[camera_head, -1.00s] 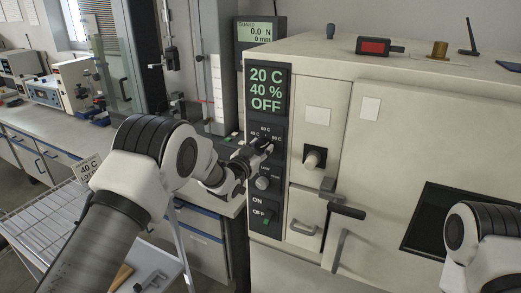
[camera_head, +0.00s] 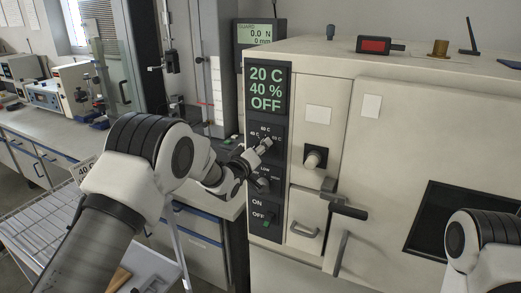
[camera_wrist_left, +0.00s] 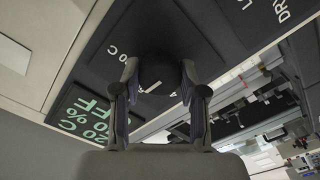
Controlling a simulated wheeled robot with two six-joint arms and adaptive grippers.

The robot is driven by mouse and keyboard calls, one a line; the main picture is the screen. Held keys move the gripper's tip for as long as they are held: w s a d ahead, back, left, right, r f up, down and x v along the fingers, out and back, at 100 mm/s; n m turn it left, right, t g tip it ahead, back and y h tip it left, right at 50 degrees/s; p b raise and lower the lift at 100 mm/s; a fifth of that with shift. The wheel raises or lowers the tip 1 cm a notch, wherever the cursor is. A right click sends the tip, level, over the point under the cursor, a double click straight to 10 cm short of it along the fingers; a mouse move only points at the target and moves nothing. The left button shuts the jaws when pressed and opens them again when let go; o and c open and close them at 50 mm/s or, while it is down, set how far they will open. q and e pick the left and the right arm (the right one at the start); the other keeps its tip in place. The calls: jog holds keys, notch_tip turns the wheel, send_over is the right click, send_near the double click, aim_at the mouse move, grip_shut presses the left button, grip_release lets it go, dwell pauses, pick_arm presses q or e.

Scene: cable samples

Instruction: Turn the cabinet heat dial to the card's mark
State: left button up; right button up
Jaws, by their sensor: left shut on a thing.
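The heat dial (camera_wrist_left: 158,72) is a dark round knob with a white pointer line on the cabinet's black control panel (camera_wrist_left: 215,30). My left gripper (camera_head: 264,144) is at the dial, and in the left wrist view its two fingers (camera_wrist_left: 159,88) are closed on opposite sides of it. In the head view the gripper mostly hides the dial, with a 60 C label above it and smaller labels at its sides. The card (camera_head: 86,168) at the lower left reads 40 C at its top; my left arm covers part of it. My right gripper is out of view.
The cabinet display (camera_head: 266,90) reads 20 C, 40 %, OFF. Below the heat dial are a second knob (camera_head: 263,184) and an ON/OFF switch (camera_head: 268,217). A wire rack (camera_head: 35,225) stands lower left.

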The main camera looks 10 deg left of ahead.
pick_arm(q)
jog(key=n+p, duration=0.1)
jog(key=n, duration=1.1)
jog(key=shift+n, duration=0.3)
dwell(0.3)
jog(key=o, duration=1.1)
jog(key=shift+o, duration=0.2)
jog(key=shift+a, duration=0.1)
jog(key=shift+s, duration=0.15)
jog(key=v, duration=1.1)
jog(key=shift+s, duration=0.35)
